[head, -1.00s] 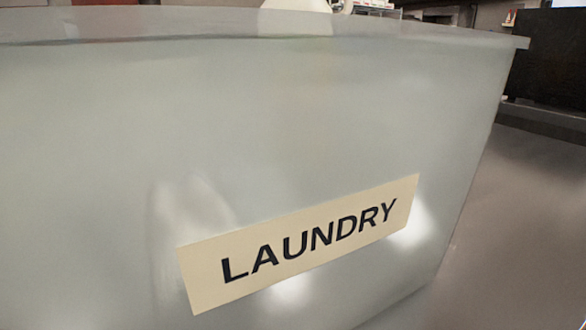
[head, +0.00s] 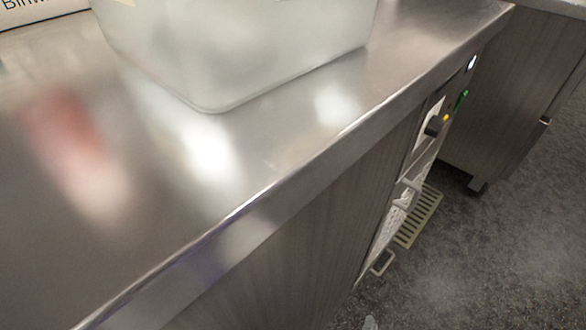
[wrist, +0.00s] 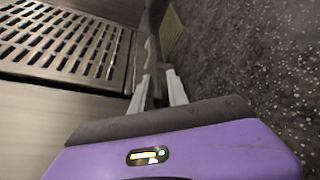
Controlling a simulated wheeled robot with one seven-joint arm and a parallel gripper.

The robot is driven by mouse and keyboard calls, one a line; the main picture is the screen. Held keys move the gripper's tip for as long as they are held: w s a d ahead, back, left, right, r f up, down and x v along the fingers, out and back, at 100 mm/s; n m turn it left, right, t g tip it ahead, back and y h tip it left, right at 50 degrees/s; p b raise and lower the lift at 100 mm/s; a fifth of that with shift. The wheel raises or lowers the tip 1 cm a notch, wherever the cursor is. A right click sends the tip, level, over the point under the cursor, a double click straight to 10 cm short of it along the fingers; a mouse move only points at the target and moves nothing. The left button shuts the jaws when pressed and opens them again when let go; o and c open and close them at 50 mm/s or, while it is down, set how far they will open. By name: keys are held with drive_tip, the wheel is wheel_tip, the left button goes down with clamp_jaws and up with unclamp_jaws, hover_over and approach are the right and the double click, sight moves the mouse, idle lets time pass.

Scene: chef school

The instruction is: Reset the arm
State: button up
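My gripper (wrist: 158,80) shows in the wrist view, beyond the purple wrist housing. Its two pale fingers stand apart, and I see nothing held between them. It points down along a cabinet side, with the dark floor to its right. In the head view, only a small pale tip shows at the bottom edge, and I cannot tell what it is.
A translucent bin (head: 240,60) stands on the steel counter (head: 150,170). Below the counter edge, an appliance front with a knob (head: 437,124) and handles faces the speckled floor (head: 490,270). A slatted grate (wrist: 60,45) shows at left in the wrist view.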

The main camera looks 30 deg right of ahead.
drive_tip(key=w+a+f+m+g+y, duration=0.15)
drive_tip(key=a+f+y, duration=0.25)
drive_tip(key=a+y, duration=0.4)
drive_tip(key=s+a+r+m+t+y, duration=0.2)
drive_tip(key=s+a+r+m+y, duration=0.25)
drive_tip(key=a+r, duration=0.5)
drive_tip(key=s+d+r+m+t, duration=0.2)
drive_tip(key=s+r+m, duration=0.1)
drive_tip(key=r, duration=0.7)
drive_tip(key=s+d+r+m+t, duration=0.1)
drive_tip(key=s+d+r+m, duration=0.15)
drive_tip(key=r, duration=0.85)
drive_tip(key=s+d+r+m+t, duration=0.1)
drive_tip(key=s+r+m+t, duration=0.15)
drive_tip(key=r, duration=0.75)
wheel_tip(320, 180, up, 36)
drive_tip(key=g+p, duration=0.1)
drive_tip(key=p, duration=3.5)
drive_tip(key=shift+s+h, duration=0.15)
drive_tip(key=shift+h, duration=0.2)
